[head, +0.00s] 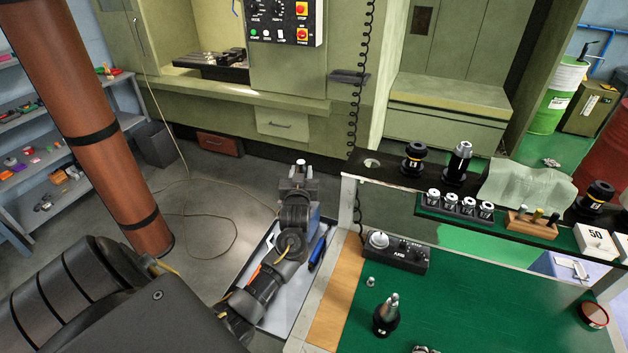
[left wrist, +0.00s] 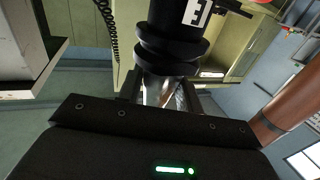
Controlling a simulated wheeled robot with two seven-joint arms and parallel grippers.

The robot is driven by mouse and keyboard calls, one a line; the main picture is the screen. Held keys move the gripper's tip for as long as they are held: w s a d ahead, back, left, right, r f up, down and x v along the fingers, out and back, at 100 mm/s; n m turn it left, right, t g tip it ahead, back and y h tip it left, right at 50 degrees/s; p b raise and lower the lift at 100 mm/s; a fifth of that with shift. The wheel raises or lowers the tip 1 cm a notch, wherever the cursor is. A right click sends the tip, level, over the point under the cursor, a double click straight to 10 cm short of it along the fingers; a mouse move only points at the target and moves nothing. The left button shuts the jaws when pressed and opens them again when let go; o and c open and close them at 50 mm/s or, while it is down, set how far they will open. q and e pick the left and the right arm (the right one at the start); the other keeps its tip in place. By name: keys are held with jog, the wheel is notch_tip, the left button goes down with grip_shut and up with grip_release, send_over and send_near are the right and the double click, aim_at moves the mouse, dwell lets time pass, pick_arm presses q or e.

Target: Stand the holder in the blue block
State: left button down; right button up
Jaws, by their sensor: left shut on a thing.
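My left gripper (head: 299,172) is over the floor beyond the cart's left edge, pointing away from me. In the left wrist view it is shut on a holder (left wrist: 172,45) with a black grooved body, a white number label and a shiny metal taper. The taper is between the fingers. The holder's far end is cut off by the frame. In the head view I cannot make out the held holder clearly. I cannot identify the blue block for sure in either view. My right gripper is not in view.
Other black holders stand on the rear shelf (head: 385,179), and one (head: 386,316) stands on the green mat (head: 450,310). A brown column (head: 95,110) stands left. A coiled cord (head: 360,90) hangs behind.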

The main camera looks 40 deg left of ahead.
pick_arm(q)
jog(key=shift+a+r, duration=0.25)
jog(key=shift+r, duration=0.05)
jog(key=shift+f, duration=0.15)
jog(key=shift+f+b, duration=2.75)
jog(key=shift+d+f+b, duration=0.1)
jog(key=shift+f+b, duration=1.55)
jog(key=shift+f, duration=0.45)
